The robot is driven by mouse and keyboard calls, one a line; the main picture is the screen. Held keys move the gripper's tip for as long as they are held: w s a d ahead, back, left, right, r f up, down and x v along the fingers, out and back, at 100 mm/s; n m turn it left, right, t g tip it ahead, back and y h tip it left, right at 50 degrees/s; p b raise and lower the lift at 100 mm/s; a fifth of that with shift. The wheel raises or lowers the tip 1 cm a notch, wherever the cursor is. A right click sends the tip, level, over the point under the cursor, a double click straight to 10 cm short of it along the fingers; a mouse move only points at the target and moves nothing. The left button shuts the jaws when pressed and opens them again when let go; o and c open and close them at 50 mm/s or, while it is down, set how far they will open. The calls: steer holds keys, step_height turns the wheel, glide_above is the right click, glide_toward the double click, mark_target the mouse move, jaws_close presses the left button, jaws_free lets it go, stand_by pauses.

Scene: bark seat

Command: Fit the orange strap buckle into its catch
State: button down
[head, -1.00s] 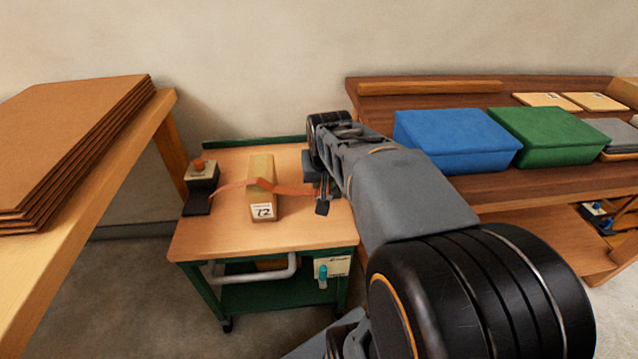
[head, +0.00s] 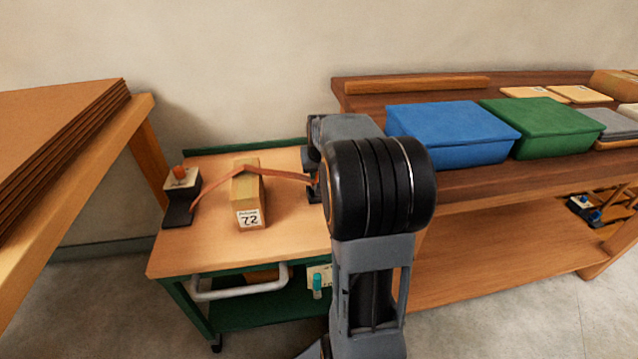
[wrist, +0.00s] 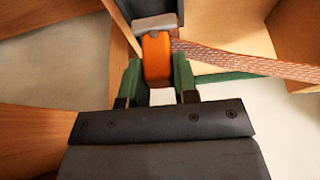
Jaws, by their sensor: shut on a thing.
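My gripper (wrist: 158,82) is shut on the orange buckle (wrist: 157,60), which sits between its green fingertips in the wrist view. A grey-topped dark block (wrist: 155,22), seemingly the catch, is directly beyond the buckle's far end. The two look touching or nearly so; I cannot tell whether the buckle is inside. The strap (wrist: 240,62) runs off to the right there. In the head view the strap (head: 284,174) stretches from a black stand (head: 177,212) over a box (head: 248,188) labelled 72 to my gripper. My arm hides the buckle there.
The wooden-topped green cart (head: 185,255) carries these things. A bench (head: 450,182) with a blue case (head: 450,130) and a green case (head: 540,128) stands close on the right. A table with brown sheets (head: 60,150) is on the left. Bare floor lies in front.

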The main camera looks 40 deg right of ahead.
steer(key=shift+w+d+f, duration=0.15)
steer(key=shift+d+f, duration=0.05)
steer(key=shift+f, duration=0.15)
steer(key=shift+w+d+f+b, duration=0.15)
steer(key=shift+f+b, duration=0.6)
steer(key=shift+f, duration=0.9)
steer(key=shift+f, duration=0.3)
steer(key=c, duration=0.9)
jaws_free()
